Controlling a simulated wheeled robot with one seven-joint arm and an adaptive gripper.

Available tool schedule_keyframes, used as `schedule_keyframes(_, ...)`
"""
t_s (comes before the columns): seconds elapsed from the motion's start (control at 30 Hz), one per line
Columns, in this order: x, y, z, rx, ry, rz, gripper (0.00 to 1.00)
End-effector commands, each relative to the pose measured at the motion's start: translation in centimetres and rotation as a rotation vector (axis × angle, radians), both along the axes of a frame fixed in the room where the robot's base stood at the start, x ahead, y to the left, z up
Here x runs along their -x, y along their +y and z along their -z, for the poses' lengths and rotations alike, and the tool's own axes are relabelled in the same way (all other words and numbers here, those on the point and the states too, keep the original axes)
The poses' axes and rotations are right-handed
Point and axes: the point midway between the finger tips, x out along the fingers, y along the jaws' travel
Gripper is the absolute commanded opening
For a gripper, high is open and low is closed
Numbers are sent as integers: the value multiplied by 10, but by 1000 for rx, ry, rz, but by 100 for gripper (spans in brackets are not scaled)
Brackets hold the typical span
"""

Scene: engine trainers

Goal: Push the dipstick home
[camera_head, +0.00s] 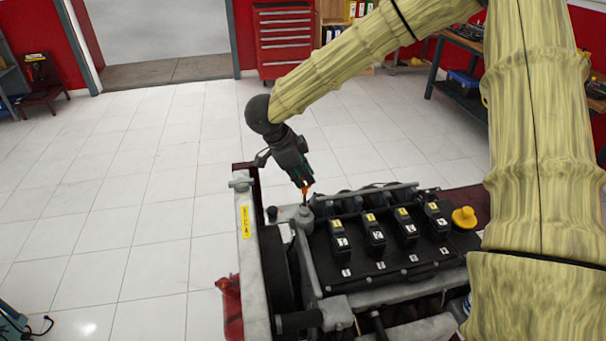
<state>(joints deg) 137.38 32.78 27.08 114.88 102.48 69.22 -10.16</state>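The dipstick's orange handle (306,187) shows just below my gripper (303,180), above the left end of the engine. My gripper points down over it, and its fingers appear closed around the handle. A thin dark part runs down from the handle toward a grey fitting (303,214) on the engine (360,270). I cannot tell how far the dipstick sits inside its tube. The fingertips are small and partly hidden in this view.
Several numbered black coils (374,236) stand on the engine top, right of the dipstick. A yellow cap (464,217) is at the engine's right. A grey frame post with a yellow label (245,221) stands at left. Open tiled floor (130,220) lies left.

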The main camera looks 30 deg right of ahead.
Motion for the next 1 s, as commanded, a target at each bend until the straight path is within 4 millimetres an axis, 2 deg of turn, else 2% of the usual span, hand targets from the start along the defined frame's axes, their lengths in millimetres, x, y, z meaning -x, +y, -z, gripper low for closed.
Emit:
schedule_keyframes(0.33, -1, -1, 4, 0, -1, 1, 0)
schedule_keyframes(0.7, -2, -1, 75, 3, -1, 0, 0)
schedule_keyframes(0.83, -2, -1, 89, 2, -3, 2, 0)
schedule_keyframes(1.0, -3, -1, 94, 1, -5, 2, 0)
